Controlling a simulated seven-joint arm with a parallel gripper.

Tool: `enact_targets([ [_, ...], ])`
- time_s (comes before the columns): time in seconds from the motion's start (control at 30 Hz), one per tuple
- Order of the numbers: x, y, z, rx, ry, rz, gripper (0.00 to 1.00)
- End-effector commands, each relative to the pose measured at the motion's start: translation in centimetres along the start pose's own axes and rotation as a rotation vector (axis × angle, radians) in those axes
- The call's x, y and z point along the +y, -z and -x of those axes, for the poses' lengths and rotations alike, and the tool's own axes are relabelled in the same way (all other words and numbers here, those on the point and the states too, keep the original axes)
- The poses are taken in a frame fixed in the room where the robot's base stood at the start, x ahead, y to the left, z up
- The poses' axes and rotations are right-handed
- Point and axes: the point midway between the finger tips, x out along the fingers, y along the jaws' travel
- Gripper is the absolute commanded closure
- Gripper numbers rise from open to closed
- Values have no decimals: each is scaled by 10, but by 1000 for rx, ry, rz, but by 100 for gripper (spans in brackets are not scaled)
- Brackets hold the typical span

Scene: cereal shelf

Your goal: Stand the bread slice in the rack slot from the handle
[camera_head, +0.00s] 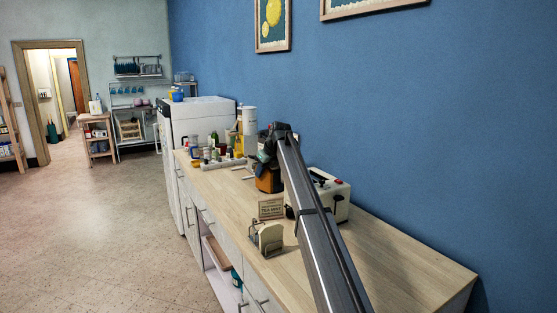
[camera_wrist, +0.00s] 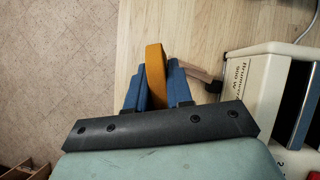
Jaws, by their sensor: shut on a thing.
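My gripper (camera_wrist: 156,82) is shut on the bread slice (camera_wrist: 155,70), an orange-brown slab seen edge-on between the blue fingers in the wrist view. In the head view, an orange patch (camera_head: 268,180) below my wrist appears to be the slice, held beyond the small sign and left of the toaster. The rack (camera_head: 267,238) stands near the counter's front edge, with pale upright shapes in it; its slots are too small to make out. The rack is apart from my gripper and is not recognisable in the wrist view.
The cream toaster (camera_head: 330,190) stands near the wall; its side (camera_wrist: 262,85) is close right of my gripper in the wrist view. A small sign (camera_head: 271,207) stands behind the rack. Jars and bottles (camera_head: 213,150) crowd the far end. The near counter (camera_head: 400,270) is clear.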

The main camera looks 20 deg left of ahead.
Motion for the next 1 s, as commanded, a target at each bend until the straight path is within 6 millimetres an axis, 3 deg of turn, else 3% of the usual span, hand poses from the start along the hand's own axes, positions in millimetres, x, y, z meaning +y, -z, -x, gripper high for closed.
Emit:
enact_targets([
  [0.03,18,11,-2,0,-33,54,100],
  [0.1,34,20,-4,-1,-81,140,100],
  [0.43,80,55,11,-1,-348,601,100],
  [0.7,98,69,24,-1,-550,953,100],
  [1.0,101,75,27,0,-647,1124,100],
])
